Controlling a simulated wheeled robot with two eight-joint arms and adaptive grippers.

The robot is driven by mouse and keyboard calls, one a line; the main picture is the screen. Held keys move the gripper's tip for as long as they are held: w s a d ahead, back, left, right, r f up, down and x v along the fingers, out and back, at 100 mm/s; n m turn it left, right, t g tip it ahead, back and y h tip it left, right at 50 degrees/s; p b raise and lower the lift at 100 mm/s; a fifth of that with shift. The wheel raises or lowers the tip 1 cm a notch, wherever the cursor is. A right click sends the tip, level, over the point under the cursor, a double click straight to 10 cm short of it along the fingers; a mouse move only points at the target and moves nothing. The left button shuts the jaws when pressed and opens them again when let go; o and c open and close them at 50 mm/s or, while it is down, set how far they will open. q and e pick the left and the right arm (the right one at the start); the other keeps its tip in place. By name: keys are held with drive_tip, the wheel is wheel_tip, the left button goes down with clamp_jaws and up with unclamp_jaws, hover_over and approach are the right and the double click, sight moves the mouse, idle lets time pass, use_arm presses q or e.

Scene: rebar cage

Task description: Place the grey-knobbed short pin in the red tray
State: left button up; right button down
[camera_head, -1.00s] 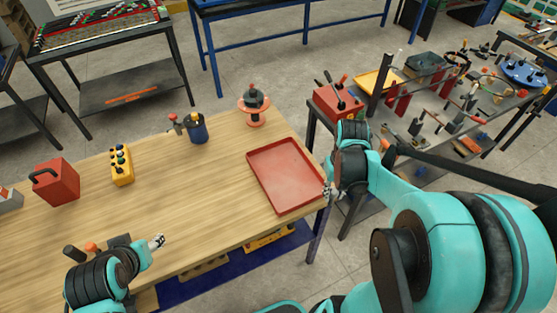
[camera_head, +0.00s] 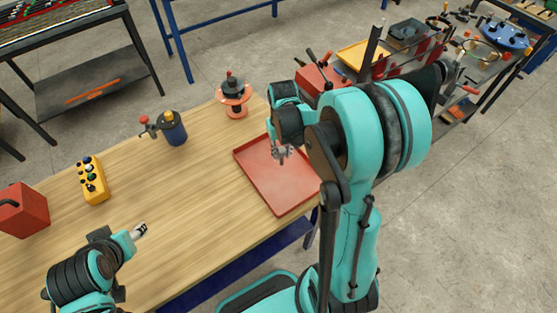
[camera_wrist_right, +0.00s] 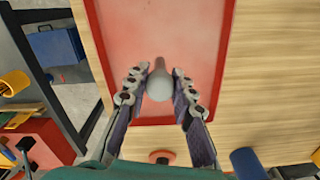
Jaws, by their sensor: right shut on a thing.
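The red tray (camera_head: 278,185) lies flat on the wooden table near its right edge, and it fills the middle of the right wrist view (camera_wrist_right: 200,30). My right gripper (camera_head: 282,153) is over the tray's far part, pointing down. In the right wrist view the grey-knobbed short pin (camera_wrist_right: 159,84) is between the fingers of my right gripper (camera_wrist_right: 158,92), which is shut on it. Its round grey knob faces the camera and hides much of the shank. The tray behind it looks empty. My left gripper (camera_head: 140,230) is over the table at lower left; its finger gap is unclear.
A yellow button box (camera_head: 92,180) and a red box (camera_head: 22,210) are further left. A cluttered side table stands at the right. The table's middle is clear.

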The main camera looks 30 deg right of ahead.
drive_tip(key=shift+w+a+f, duration=0.25)
drive_tip(key=shift+w+f, duration=0.15)
drive_tip(key=shift+w, duration=0.1)
drive_tip(key=shift+f+b, duration=0.65)
drive_tip(key=shift+f, duration=1.3)
drive_tip(key=shift+f, duration=0.15)
drive_tip(key=c, duration=1.3)
unclamp_jaws()
